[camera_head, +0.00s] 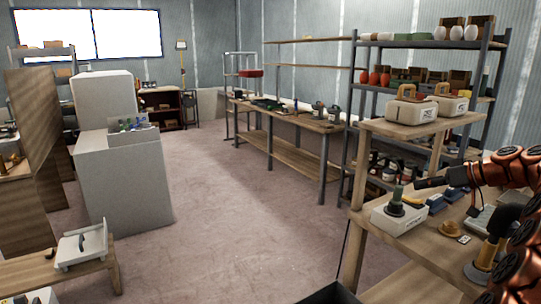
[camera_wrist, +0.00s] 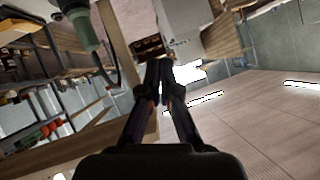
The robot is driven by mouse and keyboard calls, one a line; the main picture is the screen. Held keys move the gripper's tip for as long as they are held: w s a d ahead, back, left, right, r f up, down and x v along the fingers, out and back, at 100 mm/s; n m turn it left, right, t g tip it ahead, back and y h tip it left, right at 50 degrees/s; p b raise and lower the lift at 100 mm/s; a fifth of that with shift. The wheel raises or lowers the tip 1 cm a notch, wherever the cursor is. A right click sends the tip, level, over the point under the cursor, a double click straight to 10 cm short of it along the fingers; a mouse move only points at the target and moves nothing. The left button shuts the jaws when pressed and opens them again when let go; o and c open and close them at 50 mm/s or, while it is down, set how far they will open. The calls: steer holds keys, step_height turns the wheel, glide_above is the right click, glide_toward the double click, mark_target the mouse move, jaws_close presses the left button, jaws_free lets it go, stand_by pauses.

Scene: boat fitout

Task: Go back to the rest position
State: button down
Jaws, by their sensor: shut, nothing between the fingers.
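My gripper (camera_wrist: 160,68) shows in the wrist view with its two dark fingers together and nothing between the tips. In the head view my copper-coloured arm comes in at the right edge, over the wooden workbench (camera_head: 352,270). The dark gripper (camera_head: 424,183) there points left above the bench, apart from the things on it. The wrist view is tilted, with the room upside down. A green and grey tool (camera_wrist: 82,28) shows at its upper left, clear of the fingers.
On the bench are a white box (camera_head: 386,219) with a green-topped tool and a yellow-and-black tool (camera_head: 486,254). A raised shelf (camera_head: 385,127) carries two cream cases (camera_head: 412,110). Tall shelving stands behind. The floor (camera_head: 225,225) in the middle is clear.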

steer(key=s+a+r+g+p, duration=0.1)
steer(key=s+a+g, duration=0.15)
steer(key=a, duration=0.55)
steer(key=s+a+r+g, duration=0.1)
steer(key=s+a, duration=0.2)
steer(key=a, duration=0.5)
steer(key=s+a+f+m+g+h+p, duration=0.1)
steer(key=s+a+f+g+p, duration=0.15)
steer(key=s+a, duration=0.9)
steer(key=s+a+f+m+g+h, duration=0.1)
steer(key=s+f+h, duration=0.1)
steer(key=s, duration=0.5)
steer(key=s+a+f+m+g+h, duration=0.1)
steer(key=s+a+f+g, duration=0.1)
steer(key=s, duration=0.5)
steer(key=s+d+f+m+h+p, duration=0.1)
steer(key=s+d+f+h, duration=0.1)
steer(key=s, duration=0.6)
steer(key=s+d+f+g+h+p, duration=0.1)
steer(key=s+d+f+h, duration=0.1)
steer(key=s, duration=0.7)
step_height(320, 180, down, 3)
steer(key=shift+s+d+r+m+h, duration=0.1)
steer(key=shift+s+d+m+h, duration=0.25)
steer(key=shift+d, duration=0.4)
